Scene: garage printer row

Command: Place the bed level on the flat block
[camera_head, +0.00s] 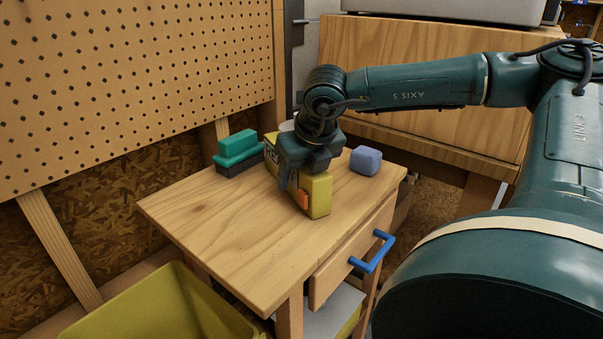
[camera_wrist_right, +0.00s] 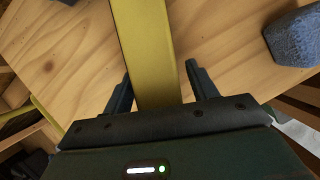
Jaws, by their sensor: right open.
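The bed level appears to be the long yellow bar (camera_head: 320,196) lying on the wooden table, with dark markings at its far end and an orange patch near its front. My right gripper (camera_head: 296,180) is over it, hiding its middle. In the right wrist view the yellow bar (camera_wrist_right: 148,45) runs between the two open fingers of my right gripper (camera_wrist_right: 160,82), with gaps beside it. A teal block (camera_head: 237,146) sits on a flat dark block (camera_head: 240,168) at the back left. I cannot tell which block is the flat block. My left gripper is out of view.
A rounded blue-grey block (camera_head: 366,160) stands right of the bar; it also shows in the wrist view (camera_wrist_right: 296,38). The wooden table (camera_head: 215,230) is bare at front left. A drawer with a blue handle (camera_head: 372,252), a yellow bin (camera_head: 165,312) and a pegboard wall (camera_head: 130,80) surround it.

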